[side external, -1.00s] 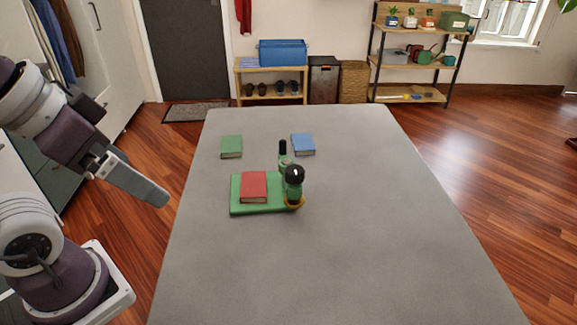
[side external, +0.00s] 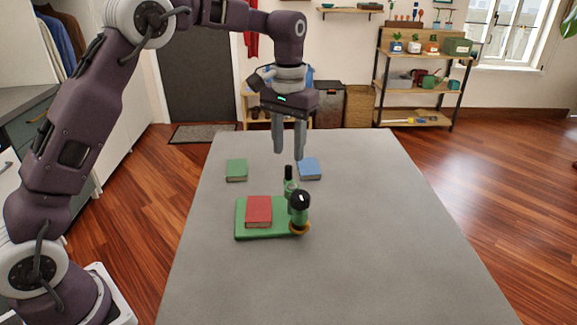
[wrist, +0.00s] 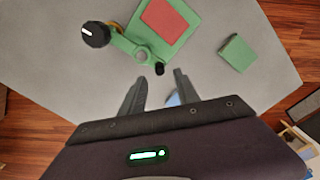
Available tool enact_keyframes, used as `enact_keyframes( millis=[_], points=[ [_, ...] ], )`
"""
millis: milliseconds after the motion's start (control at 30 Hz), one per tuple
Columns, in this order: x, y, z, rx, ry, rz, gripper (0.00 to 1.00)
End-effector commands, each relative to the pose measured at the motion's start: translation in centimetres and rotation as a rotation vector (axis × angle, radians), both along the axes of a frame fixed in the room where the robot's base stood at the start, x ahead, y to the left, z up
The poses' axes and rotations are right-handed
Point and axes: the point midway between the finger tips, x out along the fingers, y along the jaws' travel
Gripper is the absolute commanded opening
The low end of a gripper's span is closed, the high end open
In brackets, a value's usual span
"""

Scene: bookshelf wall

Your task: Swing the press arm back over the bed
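A green press stands on the grey table, its flat green bed (side external: 270,235) bearing a red book (side external: 258,210). A round black knob (side external: 299,198) tops its post at the bed's right edge, over a yellow ring (side external: 300,230). The green press arm (wrist: 125,45) reaches off the bed, toward the table's far side, and ends in a black grip (side external: 288,173). My gripper (side external: 289,156) points down above and behind the press, open and empty. In the wrist view, the black grip (wrist: 159,69) appears between the fingertips; the height gap is unclear there.
A green book (side external: 236,170) lies behind the bed at left. A blue book (side external: 309,169) lies behind at right, close to my gripper in the picture. The table's right and front are clear. Shelves (side external: 420,85) stand well behind.

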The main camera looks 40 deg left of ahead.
Motion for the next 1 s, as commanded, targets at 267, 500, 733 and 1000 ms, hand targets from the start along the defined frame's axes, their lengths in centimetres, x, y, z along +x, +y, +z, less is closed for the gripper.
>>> enact_keyframes(
  millis=[267,500,733,1000],
  points=[
    [-0.1,0.0,-4.8,-0.001,0.001,-0.001,0.38],
    [-0.1,0.0,-5.6,-0.001,-0.001,-0.001,0.38],
    [-0.1,0.0,-5.5,-0.001,-0.002,-0.001,0.08],
    [-0.1,0.0,-5.5,-0.001,-0.002,-0.001,0.00]
  ],
)
